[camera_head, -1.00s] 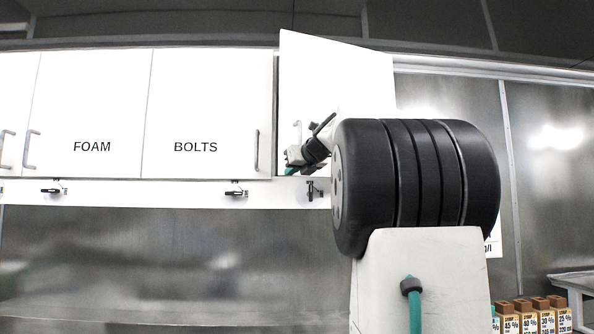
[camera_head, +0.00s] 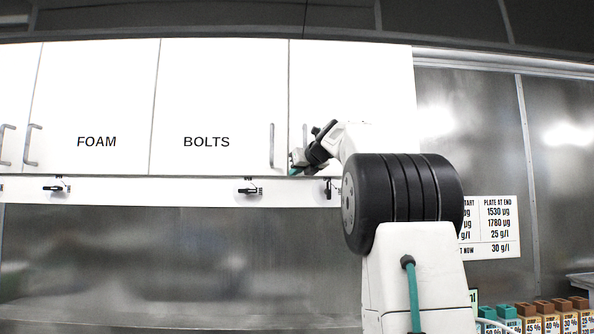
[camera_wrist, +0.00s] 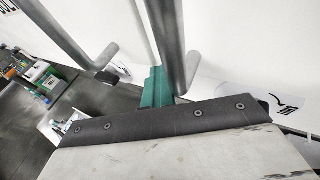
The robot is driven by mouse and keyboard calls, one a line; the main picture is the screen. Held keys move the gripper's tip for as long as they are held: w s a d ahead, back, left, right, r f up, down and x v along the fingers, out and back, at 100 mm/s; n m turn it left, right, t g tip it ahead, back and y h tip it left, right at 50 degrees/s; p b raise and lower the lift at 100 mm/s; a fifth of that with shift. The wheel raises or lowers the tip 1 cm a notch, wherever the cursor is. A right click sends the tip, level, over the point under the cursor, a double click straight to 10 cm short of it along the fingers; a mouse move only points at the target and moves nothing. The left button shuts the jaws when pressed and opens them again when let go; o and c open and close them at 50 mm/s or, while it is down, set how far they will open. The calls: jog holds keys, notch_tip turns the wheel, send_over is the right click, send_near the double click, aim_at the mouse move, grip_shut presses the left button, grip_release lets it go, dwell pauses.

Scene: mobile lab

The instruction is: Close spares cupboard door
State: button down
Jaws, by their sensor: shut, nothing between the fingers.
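The rightmost cupboard door (camera_head: 355,85) is white and sits right of the BOLTS door (camera_head: 215,95). It now looks flush or nearly flush with its neighbour. My arm hides its lower middle, so any label there is hidden. My gripper (camera_head: 294,171) is at the door's lower left corner, close to its handle (camera_head: 304,135). In the wrist view the teal fingers of my gripper (camera_wrist: 157,88) are shut with nothing between them. They are beside a grey bar handle (camera_wrist: 172,45); I cannot tell whether they touch it.
The FOAM door (camera_head: 96,100) and the BOLTS door appear shut. Small black latches (camera_head: 247,190) hang on the rail below the doors. A printed sign (camera_head: 498,225) and several labelled boxes (camera_head: 532,322) are at the lower right. The wall below the cupboards is clear.

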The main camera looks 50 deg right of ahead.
jog(key=shift+d+r, duration=0.25)
jog(key=shift+r, duration=0.05)
jog(key=s+a+r, duration=0.2)
jog(key=s+a, duration=0.7)
jog(key=s, duration=0.1)
jog(key=shift+a+r, duration=0.2)
jog(key=shift+a, duration=0.1)
jog(key=s+a+f+n+g+y, duration=0.1)
jog(key=s+a+f+n+g, duration=0.1)
jog(key=a+f+n, duration=0.4)
jog(key=s+a+f+n+g+y, duration=0.1)
jog(key=s+f+n+g, duration=0.1)
jog(key=f+n, duration=0.65)
jog(key=s+a+f+n+g+y, duration=0.1)
jog(key=s+a+f+n+g, duration=0.25)
jog(key=f, duration=0.55)
jog(key=s+a+f+n+g, duration=0.5)
jog(key=s+a+f+n, duration=1.5)
jog(key=f, duration=0.3)
jog(key=shift+s+a+f+n, duration=0.2)
jog(key=shift+s+a+n, duration=0.25)
jog(key=shift+a, duration=0.1)
